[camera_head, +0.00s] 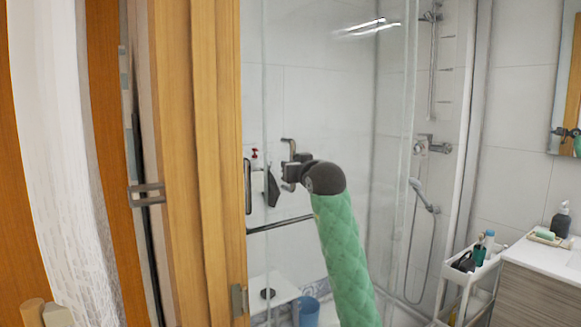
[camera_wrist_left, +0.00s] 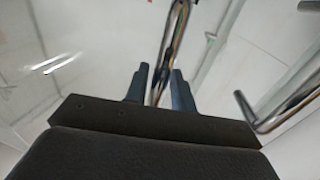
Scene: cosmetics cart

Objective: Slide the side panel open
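The side panel is a clear glass shower panel (camera_head: 340,110) in the middle of the head view. A chrome handle (camera_head: 288,143) is on it, and the handle's bar (camera_wrist_left: 172,40) also shows in the left wrist view. My left gripper (camera_head: 289,172), on the green-sleeved arm, is at this handle. In the left wrist view the two dark fingers of the gripper (camera_wrist_left: 160,84) stand on either side of the bar, with small gaps visible. Whether either finger touches the bar is not clear. My right gripper is not in view.
A wooden door frame (camera_head: 205,150) stands close on the left. A horizontal bar (camera_head: 280,224) crosses the glass below the gripper. A white cart (camera_head: 466,284) with bottles and a vanity (camera_head: 540,284) stand at the right. A blue bin (camera_head: 309,312) is low down.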

